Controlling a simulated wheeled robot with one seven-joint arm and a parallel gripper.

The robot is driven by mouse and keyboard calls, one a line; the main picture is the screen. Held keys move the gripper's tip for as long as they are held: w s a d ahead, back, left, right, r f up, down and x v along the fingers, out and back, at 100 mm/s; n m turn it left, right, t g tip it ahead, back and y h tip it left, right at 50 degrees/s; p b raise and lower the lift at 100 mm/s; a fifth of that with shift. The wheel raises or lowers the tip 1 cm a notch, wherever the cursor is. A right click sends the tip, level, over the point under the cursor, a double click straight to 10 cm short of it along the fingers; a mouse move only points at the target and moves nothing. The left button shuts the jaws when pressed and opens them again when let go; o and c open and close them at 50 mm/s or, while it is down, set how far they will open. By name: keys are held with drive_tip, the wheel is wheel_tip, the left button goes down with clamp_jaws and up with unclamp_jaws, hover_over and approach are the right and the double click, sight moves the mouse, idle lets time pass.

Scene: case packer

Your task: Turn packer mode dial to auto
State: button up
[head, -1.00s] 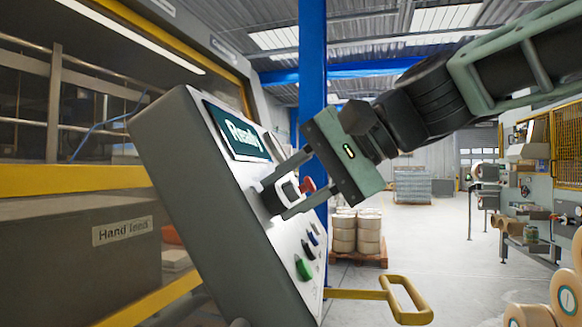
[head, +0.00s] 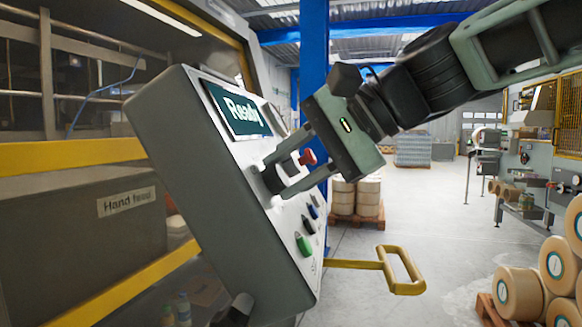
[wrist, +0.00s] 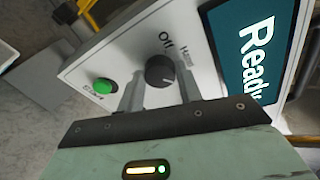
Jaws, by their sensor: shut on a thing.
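The packer's control panel (head: 200,165) is a tilted grey box with a screen reading "Ready". Its black mode dial (wrist: 160,70) shows in the wrist view between my fingers, with the labels "Off" (wrist: 166,39) and "Hand" (wrist: 186,58) beside it. No "Auto" label is visible; my gripper hides part of the panel face. In the head view the dial (head: 273,179) is at the fingertips. My gripper (head: 276,182) is shut on the dial, one finger on each side; it also shows in the wrist view (wrist: 160,90).
A green start button (wrist: 104,86) is close to one finger. A red knob (head: 307,157) shows between the fingers in the head view. A yellow handle (head: 400,270) sticks out below the panel. A blue post (head: 314,60) stands behind my gripper.

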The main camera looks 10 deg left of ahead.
drive_tip(key=o, duration=1)
drive_tip(key=b+v, duration=0.1)
drive_tip(key=v, duration=1.6)
drive_tip(key=shift+d, duration=0.3)
drive_tip(key=shift+w, duration=0.1)
